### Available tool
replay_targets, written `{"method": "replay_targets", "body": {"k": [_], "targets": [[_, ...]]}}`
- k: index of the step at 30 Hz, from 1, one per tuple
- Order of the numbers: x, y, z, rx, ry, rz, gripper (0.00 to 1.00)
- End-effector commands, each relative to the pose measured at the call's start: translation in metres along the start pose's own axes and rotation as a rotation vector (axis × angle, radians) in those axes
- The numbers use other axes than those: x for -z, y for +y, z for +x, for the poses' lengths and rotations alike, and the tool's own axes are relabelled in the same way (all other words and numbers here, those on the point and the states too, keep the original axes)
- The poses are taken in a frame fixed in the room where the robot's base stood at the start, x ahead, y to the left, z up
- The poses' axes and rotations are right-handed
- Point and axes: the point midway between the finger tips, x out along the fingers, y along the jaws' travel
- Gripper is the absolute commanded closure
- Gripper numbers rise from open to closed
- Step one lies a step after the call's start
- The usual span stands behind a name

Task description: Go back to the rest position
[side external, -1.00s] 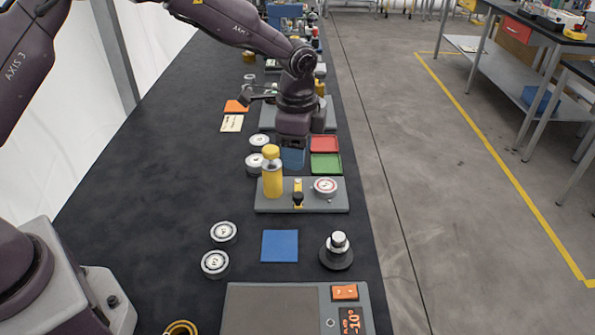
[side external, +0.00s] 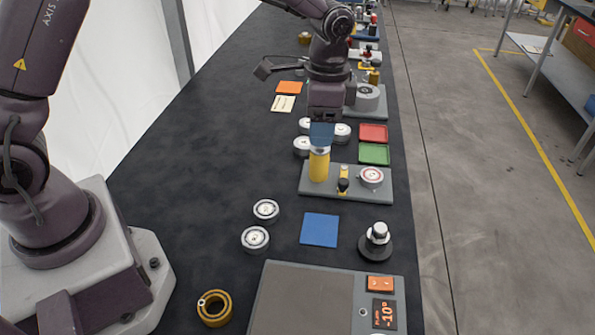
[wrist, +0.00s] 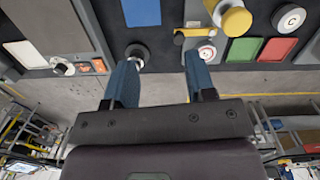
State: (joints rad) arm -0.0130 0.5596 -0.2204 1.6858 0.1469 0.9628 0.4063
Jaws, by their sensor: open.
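My gripper (side external: 321,134) is at the end of the arm, above the bench near a grey plate (side external: 350,195). In the wrist view its two blue fingers (wrist: 156,82) are spread apart with nothing between them. In the side view the blue fingertips overlap the top of a yellow cylinder (side external: 319,167) on that plate. The wrist view shows the yellow cylinder (wrist: 236,20) beyond the right finger, apart from it. I cannot judge the exact height of the gripper.
Red (side external: 373,133) and green (side external: 374,153) trays lie behind the plate. White round pieces (side external: 266,210), a blue square (side external: 319,230), a black-based knob (side external: 376,242), a scale (side external: 320,300) and a brass ring (side external: 214,308) are nearer.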

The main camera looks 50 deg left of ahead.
Motion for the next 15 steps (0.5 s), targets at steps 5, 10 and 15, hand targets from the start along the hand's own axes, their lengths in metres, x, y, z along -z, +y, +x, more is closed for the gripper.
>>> {"method": "replay_targets", "body": {"k": [5,10,15], "targets": [[-0.047,0.014,-0.042,0.046,0.036,-0.183,0.50],[-0.101,0.033,-0.079,0.087,0.110,-0.374,0.50],[-0.152,0.056,-0.104,0.112,0.216,-0.533,0.50]]}}
